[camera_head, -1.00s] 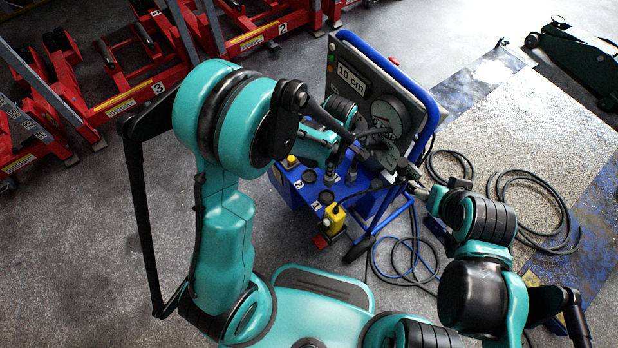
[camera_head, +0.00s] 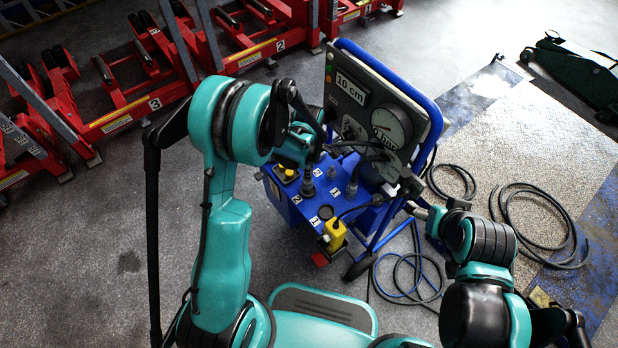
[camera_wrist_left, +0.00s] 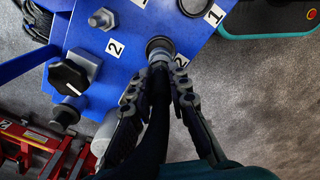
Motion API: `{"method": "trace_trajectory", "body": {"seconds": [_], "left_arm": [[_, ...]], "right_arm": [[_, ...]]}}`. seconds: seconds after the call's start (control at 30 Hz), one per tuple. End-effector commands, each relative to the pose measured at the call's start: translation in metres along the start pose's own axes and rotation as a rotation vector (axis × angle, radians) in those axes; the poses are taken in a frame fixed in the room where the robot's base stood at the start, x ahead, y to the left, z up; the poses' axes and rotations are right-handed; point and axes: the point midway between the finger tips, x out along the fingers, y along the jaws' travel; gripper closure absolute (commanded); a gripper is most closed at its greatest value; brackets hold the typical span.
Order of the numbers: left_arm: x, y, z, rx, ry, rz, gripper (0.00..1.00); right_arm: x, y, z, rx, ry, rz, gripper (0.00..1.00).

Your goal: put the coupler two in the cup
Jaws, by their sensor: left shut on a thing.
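My left gripper (camera_head: 307,160) is shut on coupler two (camera_wrist_left: 159,60), a grey metal fitting with a dark hose. In the left wrist view the fingers (camera_wrist_left: 163,85) lie on both sides of it. The coupler's end is at the dark round cup (camera_wrist_left: 158,43) by a "2" label on the blue trolley top (camera_wrist_left: 120,20). I cannot tell whether it is seated inside or just above. In the head view the cup (camera_head: 308,190) is partly hidden below the gripper. My right gripper (camera_head: 416,210) is right of the trolley; its fingers are unclear.
The second cup (camera_head: 325,212) is by a "1" label. A gauge panel (camera_head: 365,110) stands behind the trolley top. A yellow pendant (camera_head: 334,235) hangs at its front. Hoses (camera_head: 535,215) lie on the floor at right. Red jacks (camera_head: 120,115) stand at left.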

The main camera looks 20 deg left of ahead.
Motion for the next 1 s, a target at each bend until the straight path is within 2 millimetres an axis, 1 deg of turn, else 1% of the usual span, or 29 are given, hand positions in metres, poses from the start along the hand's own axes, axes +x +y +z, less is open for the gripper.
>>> {"method": "trace_trajectory", "body": {"seconds": [0.03, 0.1, 0.2, 0.47, 0.6, 0.63, 0.67, 0.7, 1.0], "left_arm": [[0.010, 0.000, 0.000, 0.000, 0.000, 0.000, 1.00], [0.022, 0.000, 0.001, 0.000, 0.000, 0.001, 1.00], [0.035, 0.000, 0.001, 0.000, 0.000, 0.002, 1.00], [0.034, 0.000, 0.001, -0.001, 0.001, 0.002, 1.00], [0.038, 0.000, 0.001, -0.001, 0.001, 0.002, 1.00], [0.037, 0.000, 0.001, -0.001, 0.001, 0.002, 0.75], [0.037, 0.000, 0.001, -0.001, 0.001, 0.002, 0.67], [0.037, 0.000, 0.001, -0.001, 0.001, 0.002, 0.62], [0.035, 0.000, 0.001, -0.001, 0.000, 0.002, 0.62]], "right_arm": [[0.005, 0.000, 0.004, 0.000, 0.000, 0.000, 0.24], [0.010, 0.000, 0.007, 0.000, 0.000, 0.000, 0.24], [0.015, 0.000, 0.011, 0.000, 0.000, 0.000, 0.24], [0.014, 0.000, 0.010, 0.000, 0.000, 0.000, 0.24], [0.018, 0.000, 0.013, 0.000, 0.000, 0.000, 0.24], [0.017, 0.000, 0.012, 0.000, 0.000, 0.000, 0.24], [0.017, 0.000, 0.012, 0.000, 0.000, 0.000, 0.24], [0.016, 0.000, 0.012, 0.000, 0.000, 0.000, 0.24], [0.015, 0.000, 0.011, 0.000, 0.000, 0.000, 0.24]]}}
